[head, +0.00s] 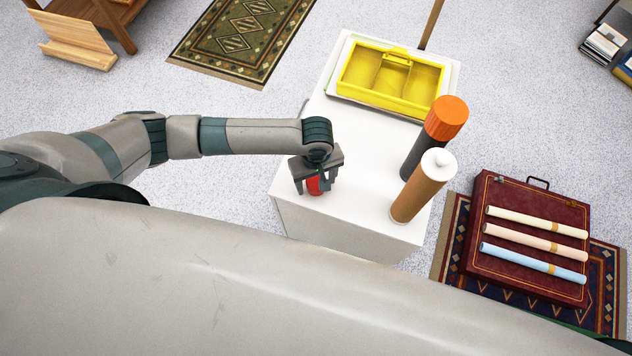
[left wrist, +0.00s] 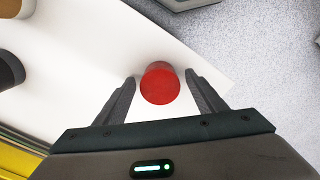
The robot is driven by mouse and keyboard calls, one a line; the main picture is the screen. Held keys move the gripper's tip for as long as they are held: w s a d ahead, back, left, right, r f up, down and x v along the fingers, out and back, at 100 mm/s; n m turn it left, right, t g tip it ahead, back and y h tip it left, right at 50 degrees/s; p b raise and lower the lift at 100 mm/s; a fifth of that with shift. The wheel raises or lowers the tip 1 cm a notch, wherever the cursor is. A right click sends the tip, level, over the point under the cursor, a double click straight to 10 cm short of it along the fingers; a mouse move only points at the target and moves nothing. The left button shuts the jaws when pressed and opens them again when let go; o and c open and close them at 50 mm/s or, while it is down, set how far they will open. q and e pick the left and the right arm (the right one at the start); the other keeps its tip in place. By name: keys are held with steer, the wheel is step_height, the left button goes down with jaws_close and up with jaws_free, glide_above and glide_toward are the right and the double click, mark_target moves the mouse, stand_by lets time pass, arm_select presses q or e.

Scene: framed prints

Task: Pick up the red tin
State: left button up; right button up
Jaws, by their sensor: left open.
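The red tin (head: 315,186) stands on the white cabinet top (head: 345,215), near its left front side. My left gripper (head: 314,187) is above the tin, with its fingers pointing down on either side of it. In the left wrist view the round red tin (left wrist: 160,83) lies between the two open fingers of the gripper (left wrist: 161,92), with a gap on each side. In the head view the gripper hides part of the tin. My right gripper is not in view.
On the same top stand a brown tube with a white cap (head: 420,190), a dark cylinder with an orange lid (head: 445,120) and a yellow tray (head: 375,90) at the back. A dark red case (head: 500,260) with rolled tubes lies at the right.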

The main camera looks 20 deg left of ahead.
mark_target(316, 180)
arm_select(q)
steer(key=shift+c, duration=0.3)
steer(key=c, duration=1.2)
steer(key=shift+r, duration=0.8)
step_height(316, 180, up, 3)
steer(key=shift+f+b, duration=0.2)
steer(key=shift+b, duration=0.35)
steer(key=d+r, duration=0.2)
steer(key=d, duration=0.2)
steer(key=d+r+b, duration=0.1)
steer(key=d+r, duration=0.1)
steer(key=d, duration=0.1)
steer(key=d+r+b, duration=0.1)
steer(key=d+r, duration=0.2)
steer(key=d, duration=0.1)
steer(key=shift+s+d, duration=0.3)
steer(key=shift+d, duration=0.05)
steer(key=shift+f, duration=0.1)
